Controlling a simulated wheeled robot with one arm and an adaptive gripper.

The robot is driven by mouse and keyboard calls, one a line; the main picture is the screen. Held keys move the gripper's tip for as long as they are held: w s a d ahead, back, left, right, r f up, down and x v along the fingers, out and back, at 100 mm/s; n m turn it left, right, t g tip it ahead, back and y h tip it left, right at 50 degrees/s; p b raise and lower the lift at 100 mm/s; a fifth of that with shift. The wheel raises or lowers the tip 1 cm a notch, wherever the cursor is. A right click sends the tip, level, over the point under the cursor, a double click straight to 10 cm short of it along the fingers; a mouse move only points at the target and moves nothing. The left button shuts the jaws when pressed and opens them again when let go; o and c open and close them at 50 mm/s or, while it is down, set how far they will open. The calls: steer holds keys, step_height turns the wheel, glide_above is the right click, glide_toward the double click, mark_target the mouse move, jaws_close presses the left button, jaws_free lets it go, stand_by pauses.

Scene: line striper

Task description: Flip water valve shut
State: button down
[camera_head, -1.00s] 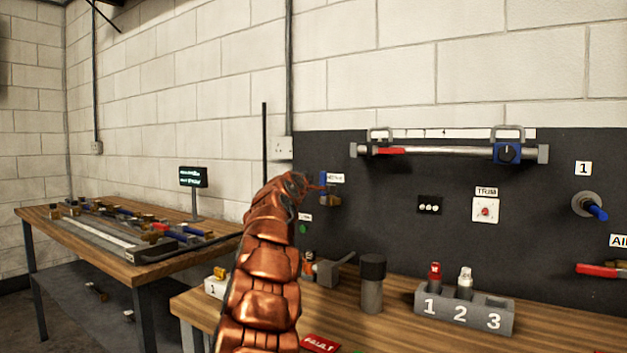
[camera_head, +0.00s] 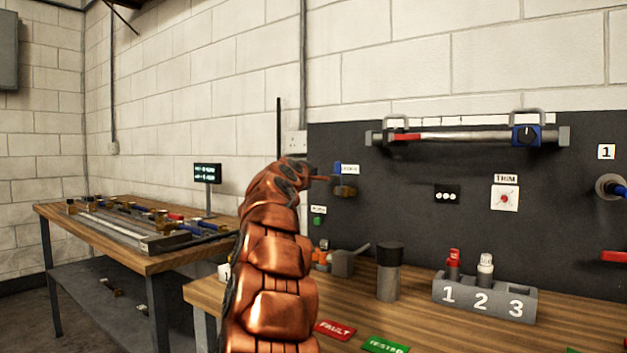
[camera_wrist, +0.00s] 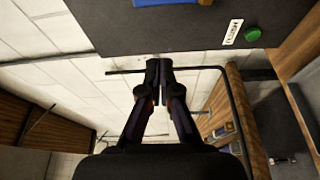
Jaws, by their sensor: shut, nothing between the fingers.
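The valve on the dark panel shows a small brass-coloured body (camera_head: 345,191) in the head view. A blue part with pale lettering (camera_head: 346,168) shows just above it; the words and the exact lever angle are too small to read. My copper arm reaches up to the left of it, and its far end partly screens this spot. In the wrist view my gripper (camera_wrist: 158,64) is shut and empty, with its fingertips together in front of the wall beside the panel edge. A blue piece (camera_wrist: 190,2) is cut off at the top of that view. I see no contact between fingers and valve.
A green button (camera_head: 318,222) sits below the valve and also shows in the wrist view (camera_wrist: 253,34). A dark cylinder (camera_head: 389,278) and a numbered grey block (camera_head: 484,301) stand on the bench. A thin black upright rod (camera_head: 278,130) stands left of the panel.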

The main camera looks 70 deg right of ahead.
steer(key=shift+s+a+b, duration=0.1)
steer(key=shift+a+b, duration=0.25)
steer(key=shift+a, duration=0.9)
